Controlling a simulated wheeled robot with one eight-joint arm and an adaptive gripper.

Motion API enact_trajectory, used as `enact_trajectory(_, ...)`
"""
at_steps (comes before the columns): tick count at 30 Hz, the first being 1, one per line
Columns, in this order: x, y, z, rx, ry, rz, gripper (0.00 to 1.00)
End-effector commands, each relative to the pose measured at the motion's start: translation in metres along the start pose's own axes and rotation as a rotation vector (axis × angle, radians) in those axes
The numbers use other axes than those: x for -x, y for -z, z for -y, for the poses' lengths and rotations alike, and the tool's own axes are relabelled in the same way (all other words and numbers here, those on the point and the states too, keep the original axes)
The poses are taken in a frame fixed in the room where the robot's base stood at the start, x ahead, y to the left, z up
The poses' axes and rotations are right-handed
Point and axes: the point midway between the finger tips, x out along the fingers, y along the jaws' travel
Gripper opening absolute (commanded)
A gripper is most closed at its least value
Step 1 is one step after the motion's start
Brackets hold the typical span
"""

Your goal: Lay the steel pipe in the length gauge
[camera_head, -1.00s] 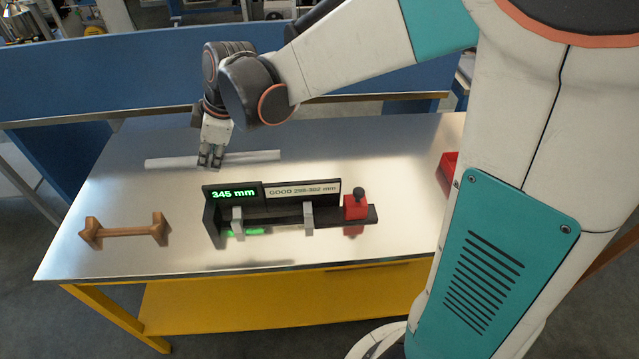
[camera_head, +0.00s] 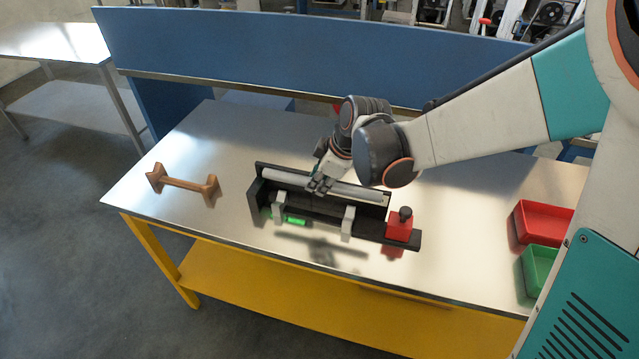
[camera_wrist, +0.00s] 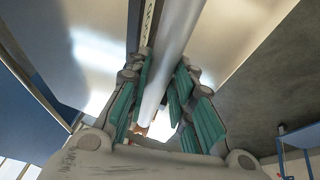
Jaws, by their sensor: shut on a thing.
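The steel pipe (camera_head: 350,189) is a long pale grey tube. My gripper (camera_head: 320,186) is shut on it near its middle and holds it level, lengthwise along the length gauge (camera_head: 325,221). In the head view the pipe covers most of the gauge's display panel and appears higher than the two grey rests (camera_head: 279,205) (camera_head: 348,223); the exact gap cannot be told. The gauge is black, with a red stop block (camera_head: 400,227) at its right end. In the wrist view the pipe (camera_wrist: 172,50) runs between the teal finger pads of my gripper (camera_wrist: 157,92).
A wooden stand (camera_head: 185,184) with forked ends is on the metal table (camera_head: 235,130), left of the gauge, empty. A red bin (camera_head: 543,222) and a green bin (camera_head: 540,268) are at the right. A blue partition (camera_head: 250,50) stands behind the table.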

Motion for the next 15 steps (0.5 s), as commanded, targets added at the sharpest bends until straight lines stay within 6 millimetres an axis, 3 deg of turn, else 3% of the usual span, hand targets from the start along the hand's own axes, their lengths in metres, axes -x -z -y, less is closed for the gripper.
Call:
enact_trajectory(3,-0.025,-0.01,0.005,0.0,0.0,0.0,0.0)
enact_trajectory(15,-0.056,-0.023,0.011,-0.001,0.0,0.0,0.0)
